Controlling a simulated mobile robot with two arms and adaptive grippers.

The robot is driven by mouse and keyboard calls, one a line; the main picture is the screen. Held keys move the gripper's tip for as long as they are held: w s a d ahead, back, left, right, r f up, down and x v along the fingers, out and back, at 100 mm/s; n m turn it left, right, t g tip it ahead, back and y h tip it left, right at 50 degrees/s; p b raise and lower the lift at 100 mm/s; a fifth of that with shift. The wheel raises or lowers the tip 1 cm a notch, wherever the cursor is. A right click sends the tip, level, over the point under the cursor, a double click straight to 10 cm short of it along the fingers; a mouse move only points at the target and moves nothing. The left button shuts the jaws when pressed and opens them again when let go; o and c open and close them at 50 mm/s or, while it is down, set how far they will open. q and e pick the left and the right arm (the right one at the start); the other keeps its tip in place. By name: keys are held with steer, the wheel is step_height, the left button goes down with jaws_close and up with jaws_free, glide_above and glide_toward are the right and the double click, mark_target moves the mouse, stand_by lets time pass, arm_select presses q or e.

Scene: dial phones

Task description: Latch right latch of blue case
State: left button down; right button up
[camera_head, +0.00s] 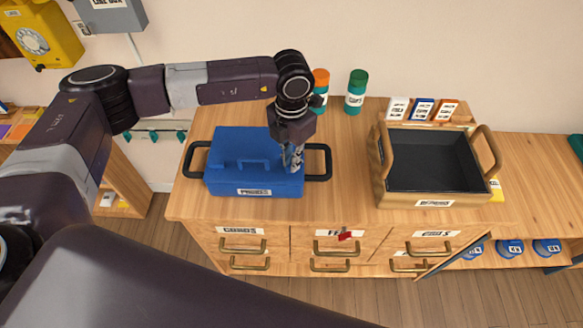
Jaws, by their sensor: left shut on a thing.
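The blue case (238,170) sits closed on the wooden cabinet top, with a dark handle loop at each end and a white label on its front. My left gripper (292,165) reaches down from above onto the right part of the case and is shut at its right front area. The gripper hides the right latch, so I cannot tell the latch's position or exactly what the fingers hold. My right gripper is not in view.
A tan open bin (434,203) with a dark inside stands to the right. Two capped bottles, orange (320,82) and green (356,92), stand behind. Three small boxes (422,109) stand at the back right. A yellow dial phone (38,35) hangs at the upper left. Bare wood lies between case and bin.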

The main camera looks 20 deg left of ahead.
arm_select(q)
steer(key=m+b, duration=0.4)
steer(key=b, duration=0.1)
steer(key=m+b, duration=0.2)
steer(key=shift+f, duration=0.25)
steer(key=shift+r+m+b, duration=0.25)
steer(key=shift+m+b, duration=1.55)
steer(key=shift+b, duration=0.05)
steer(key=c, duration=2)
jaws_free()
steer(key=shift+c, duration=0.2)
steer(key=shift+r, duration=0.15)
step_height(320, 180, up, 12)
